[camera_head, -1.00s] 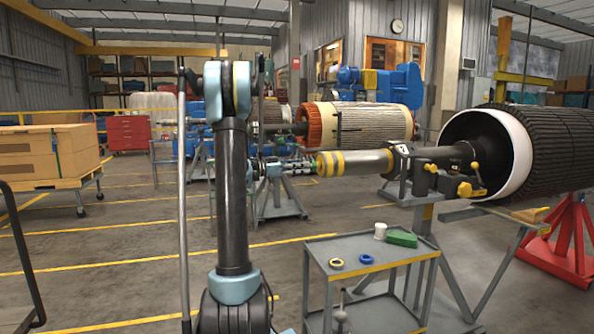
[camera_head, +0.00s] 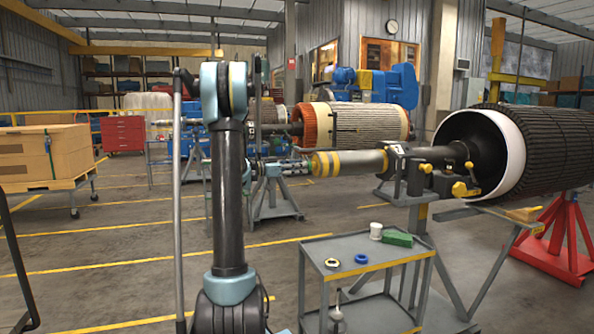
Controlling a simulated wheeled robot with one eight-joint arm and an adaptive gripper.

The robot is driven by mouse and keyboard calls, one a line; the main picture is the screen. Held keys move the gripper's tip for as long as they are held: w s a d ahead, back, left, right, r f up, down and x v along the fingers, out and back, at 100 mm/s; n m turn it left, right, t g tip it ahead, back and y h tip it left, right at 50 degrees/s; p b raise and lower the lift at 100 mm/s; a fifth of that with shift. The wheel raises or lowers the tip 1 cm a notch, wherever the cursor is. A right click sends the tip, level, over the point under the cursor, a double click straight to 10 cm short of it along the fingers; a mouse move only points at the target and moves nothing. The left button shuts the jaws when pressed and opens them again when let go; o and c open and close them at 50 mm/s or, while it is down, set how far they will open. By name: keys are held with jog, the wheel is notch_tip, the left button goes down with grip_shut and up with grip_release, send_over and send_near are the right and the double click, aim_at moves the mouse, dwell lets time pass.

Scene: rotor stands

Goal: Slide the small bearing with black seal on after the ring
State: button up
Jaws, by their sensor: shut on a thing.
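The horizontal grey shaft (camera_head: 348,162) with yellow bands sticks out to the left from the black rotor (camera_head: 545,145). My gripper (camera_head: 297,167) is at the left, free end of this shaft, level with it, partly behind my arm. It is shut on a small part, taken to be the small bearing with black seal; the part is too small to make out. I cannot tell whether it touches the shaft end. I cannot make out the ring on the shaft either.
A grey cart (camera_head: 395,258) stands below the shaft. A red stand (camera_head: 565,240) is under the rotor.

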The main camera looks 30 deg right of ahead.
jog(key=shift+d, duration=0.35)
dwell(0.5)
jog(key=o, duration=1.1)
jog(key=o, duration=0.5)
jog(key=shift+c, duration=0.2)
jog(key=shift+a, duration=0.1)
jog(key=v, duration=0.8)
jog(key=shift+a, duration=0.4)
jog(key=shift+w, duration=0.1)
dwell(0.4)
